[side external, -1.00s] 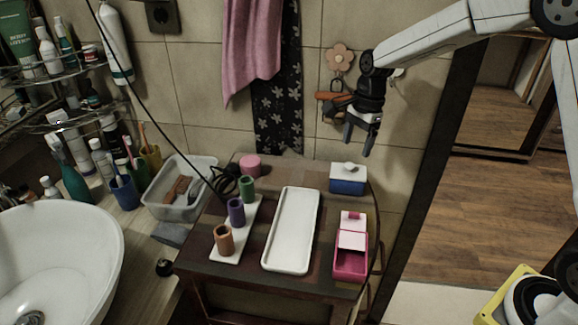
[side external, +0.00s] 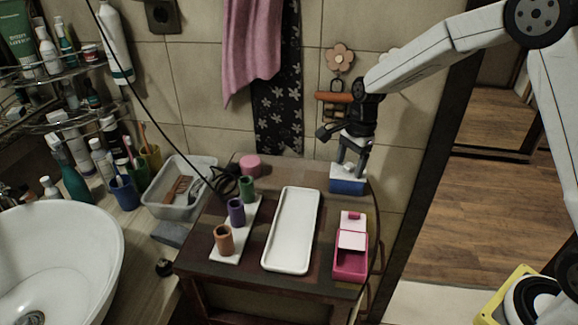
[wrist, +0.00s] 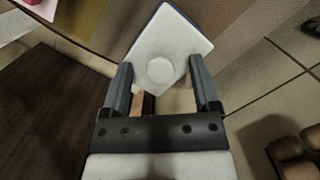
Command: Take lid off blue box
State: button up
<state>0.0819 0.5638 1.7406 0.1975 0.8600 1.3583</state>
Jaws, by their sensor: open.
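The blue box (side external: 347,187) stands at the back right corner of the small dark table. Its white lid (side external: 341,171) is on top and also shows in the wrist view (wrist: 176,38). The lid has a round white knob (wrist: 160,70). My gripper (side external: 350,168) is at the lid, pointing down. In the wrist view my gripper (wrist: 160,72) is open, with one finger on either side of the knob and a gap to each. In the side view the fingers partly hide the lid and its knob.
A pink box (side external: 350,262) with a white-and-pink top and a long white tray (side external: 291,230) are on the table. A white holder with orange, purple (side external: 236,211) and green cups stands left. A pink round object (side external: 250,165) is at the back.

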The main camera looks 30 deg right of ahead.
dwell(0.3)
grip_shut()
jog(key=shift+r, duration=0.1)
jog(key=shift+r, duration=0.45)
jog(key=s+r, duration=1.2)
jog(key=s, duration=0.2)
jog(key=shift+a, duration=0.15)
dwell(0.6)
